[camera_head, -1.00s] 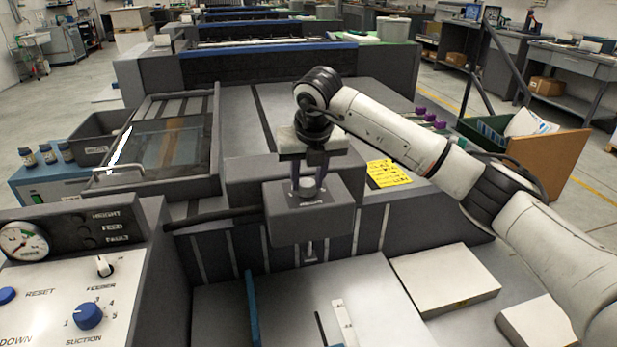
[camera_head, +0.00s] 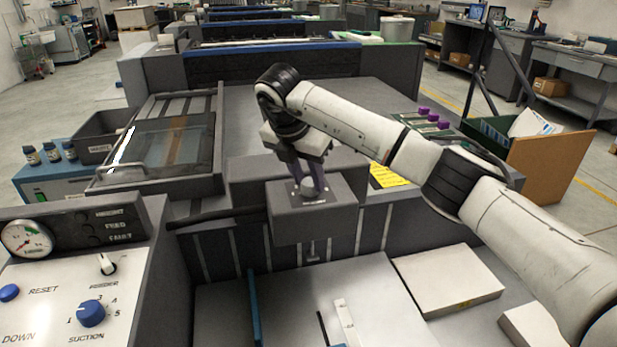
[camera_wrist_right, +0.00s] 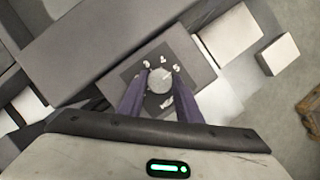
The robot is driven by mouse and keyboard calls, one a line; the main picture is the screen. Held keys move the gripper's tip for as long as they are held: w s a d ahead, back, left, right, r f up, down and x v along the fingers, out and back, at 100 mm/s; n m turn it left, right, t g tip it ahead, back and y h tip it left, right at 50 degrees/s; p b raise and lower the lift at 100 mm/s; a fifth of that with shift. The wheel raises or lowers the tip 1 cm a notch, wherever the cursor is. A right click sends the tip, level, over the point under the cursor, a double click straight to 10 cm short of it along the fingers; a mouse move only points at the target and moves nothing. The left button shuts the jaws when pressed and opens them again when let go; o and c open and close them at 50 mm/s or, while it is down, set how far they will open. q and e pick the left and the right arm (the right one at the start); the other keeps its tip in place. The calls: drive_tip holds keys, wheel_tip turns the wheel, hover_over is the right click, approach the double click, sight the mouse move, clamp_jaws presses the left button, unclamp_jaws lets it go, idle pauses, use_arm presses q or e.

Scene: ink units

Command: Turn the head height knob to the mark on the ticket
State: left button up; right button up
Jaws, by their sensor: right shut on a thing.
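The head height knob (camera_head: 310,187) is a round grey knob on a dark plate on top of the grey feeder head (camera_head: 313,225). My right gripper (camera_head: 308,184) comes down on it from above and is shut on it. In the right wrist view the knob (camera_wrist_right: 160,80) sits between the two purple fingers of the gripper (camera_wrist_right: 159,90), with the numbers 3, 4 and 5 printed beyond it. The yellow ticket (camera_head: 386,176) lies on the machine top to the right, partly hidden behind my right arm; its writing is too small to read. My left gripper is out of view.
A control panel (camera_head: 60,300) with a gauge, a blue suction knob (camera_head: 92,313) and a feeder switch stands at the lower left. Paper stacks (camera_head: 447,279) lie at the lower right.

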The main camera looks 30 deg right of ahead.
idle(0.3)
drive_tip(key=o, duration=1)
drive_tip(key=shift+o, duration=0.2)
drive_tip(key=shift+r, duration=0.15)
drive_tip(key=v, duration=1)
drive_tip(key=shift+a, duration=0.15)
